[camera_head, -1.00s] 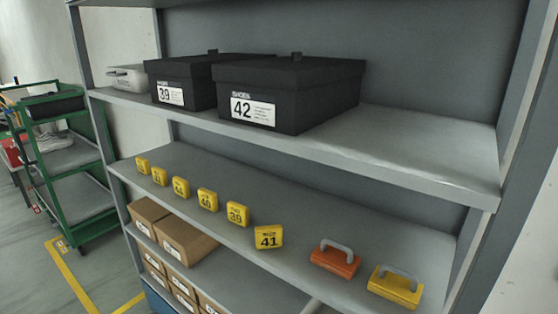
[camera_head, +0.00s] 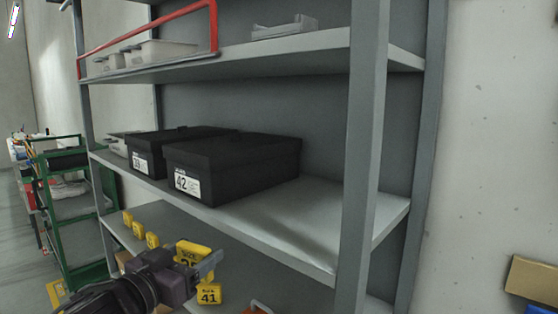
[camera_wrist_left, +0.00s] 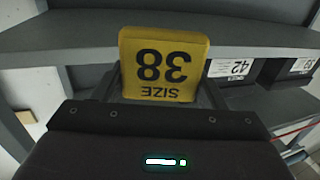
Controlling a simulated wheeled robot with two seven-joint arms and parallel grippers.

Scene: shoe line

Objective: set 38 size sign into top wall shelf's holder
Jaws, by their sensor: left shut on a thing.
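The yellow size sign reading 38 stands upside down in the left wrist view (camera_wrist_left: 164,64), between my fingers. In the head view the sign (camera_head: 188,252) is partly covered by the gripper and tilted. My left gripper (camera_head: 205,268) is shut on it, in front of the shelf carrying the other yellow signs and below the black boxes. The top shelf (camera_head: 330,42) is well above the gripper. A light grey low piece (camera_head: 285,28) sits on it; I cannot tell whether it is the holder. My right gripper is not in view.
Black boxes marked 42 (camera_head: 225,172) and 39 (camera_head: 148,150) stand on the middle shelf, with bare room to their right. A rack post (camera_head: 364,150) rises at right. A red rail (camera_head: 150,38) fronts grey bins on the top shelf. Sign 41 (camera_head: 209,294) is close below the gripper.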

